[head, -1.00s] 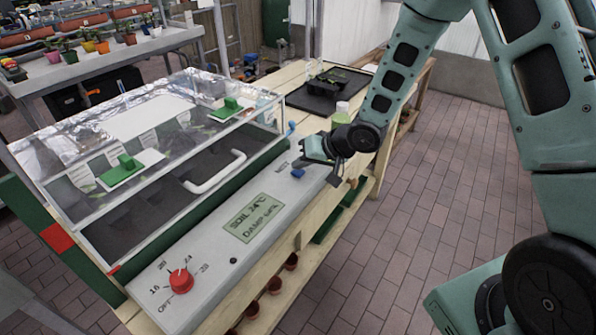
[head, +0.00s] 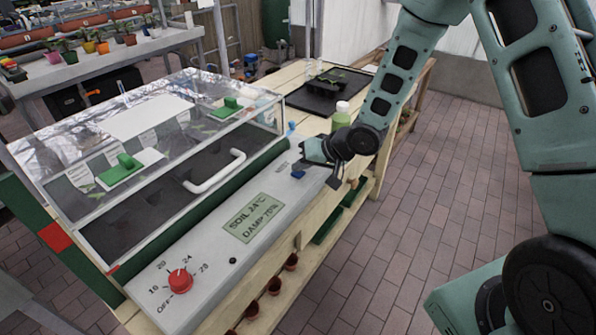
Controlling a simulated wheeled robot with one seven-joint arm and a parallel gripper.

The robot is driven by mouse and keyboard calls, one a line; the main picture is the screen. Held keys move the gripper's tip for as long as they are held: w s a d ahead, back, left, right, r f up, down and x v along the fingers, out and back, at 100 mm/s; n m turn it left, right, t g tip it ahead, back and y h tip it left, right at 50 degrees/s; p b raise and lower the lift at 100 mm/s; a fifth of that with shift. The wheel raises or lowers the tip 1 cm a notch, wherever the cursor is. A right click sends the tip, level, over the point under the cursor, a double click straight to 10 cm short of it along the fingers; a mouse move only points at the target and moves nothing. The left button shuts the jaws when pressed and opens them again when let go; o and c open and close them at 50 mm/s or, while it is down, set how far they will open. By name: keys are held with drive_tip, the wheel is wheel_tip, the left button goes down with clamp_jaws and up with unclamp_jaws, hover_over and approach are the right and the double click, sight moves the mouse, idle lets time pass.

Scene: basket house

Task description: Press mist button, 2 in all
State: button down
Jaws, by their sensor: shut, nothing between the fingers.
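The blue mist button (head: 298,174) sits at the far end of the grey control panel (head: 215,262), beside a small label too small to read surely. My gripper (head: 314,164) is shut and empty, just above and to the right of the button. Part of the button area is close behind the gripper, and I cannot tell whether they touch.
A red dial (head: 180,281) is at the panel's near end. The clear-lidded box (head: 150,160) with a white handle (head: 215,172) stands left of the panel. A green bottle (head: 341,118) and black tray (head: 330,88) are behind my gripper. Brick floor lies right.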

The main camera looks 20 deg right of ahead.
sight(302, 174)
idle(0.4)
drive_tip(key=shift+r+p, duration=0.85)
drive_tip(key=shift+p, duration=0.1)
drive_tip(key=shift+r, duration=0.1)
wheel_tip(302, 174, up, 5)
drive_tip(key=p, duration=0.5)
